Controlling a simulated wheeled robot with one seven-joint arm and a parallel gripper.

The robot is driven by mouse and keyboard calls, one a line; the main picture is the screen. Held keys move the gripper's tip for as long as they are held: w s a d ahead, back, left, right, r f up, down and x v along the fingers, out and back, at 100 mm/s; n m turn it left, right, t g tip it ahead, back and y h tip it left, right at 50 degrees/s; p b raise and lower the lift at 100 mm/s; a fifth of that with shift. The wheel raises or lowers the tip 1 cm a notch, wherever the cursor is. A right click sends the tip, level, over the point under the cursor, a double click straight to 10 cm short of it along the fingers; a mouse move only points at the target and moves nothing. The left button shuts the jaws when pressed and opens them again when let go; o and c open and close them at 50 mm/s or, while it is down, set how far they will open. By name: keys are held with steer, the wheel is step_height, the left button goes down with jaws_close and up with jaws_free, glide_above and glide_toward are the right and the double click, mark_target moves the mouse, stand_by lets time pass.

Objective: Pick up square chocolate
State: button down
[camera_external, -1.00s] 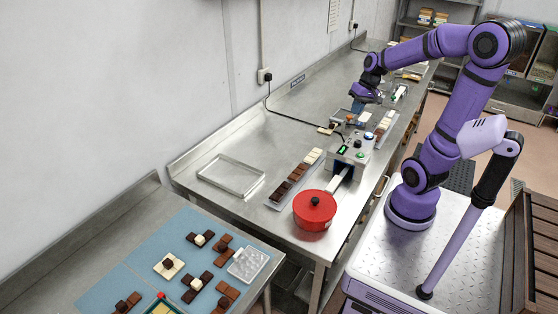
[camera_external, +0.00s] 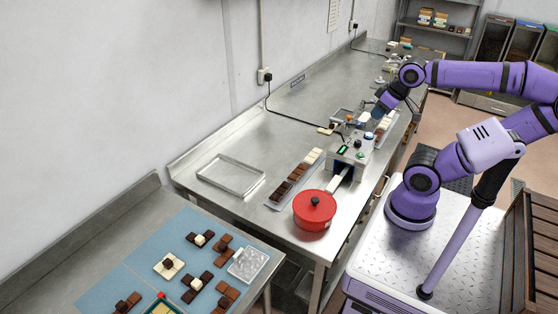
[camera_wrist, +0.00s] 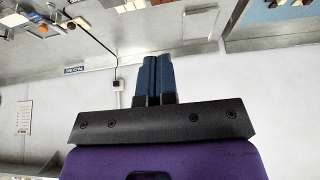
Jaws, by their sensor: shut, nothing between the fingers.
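My gripper (camera_external: 377,113) is over the far half of the long steel counter, beside the machine, with its blue fingers shut and empty. The fingers also show together in the wrist view (camera_wrist: 157,76). Chocolate pieces in dark, milk and white rows lie on a tray (camera_external: 269,203) at the counter's middle. A second tray near my gripper holds white and brown pieces (camera_external: 386,123), partly hidden by my arm. More chocolate pieces (camera_external: 168,265) lie in small groups on blue mats at the lower left. The frames do not show clearly which piece is the square chocolate.
A red lidded pot (camera_external: 314,211) stands at the counter's front edge, by the machine (camera_external: 346,160). A clear mould (camera_external: 248,263) is on the left table. Bare counter lies along the wall.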

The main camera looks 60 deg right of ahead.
steer(key=c, duration=1.8)
jaws_free()
steer(key=shift+c, duration=0.2)
steer(key=o, duration=1.8)
steer(key=shift+o, duration=0.2)
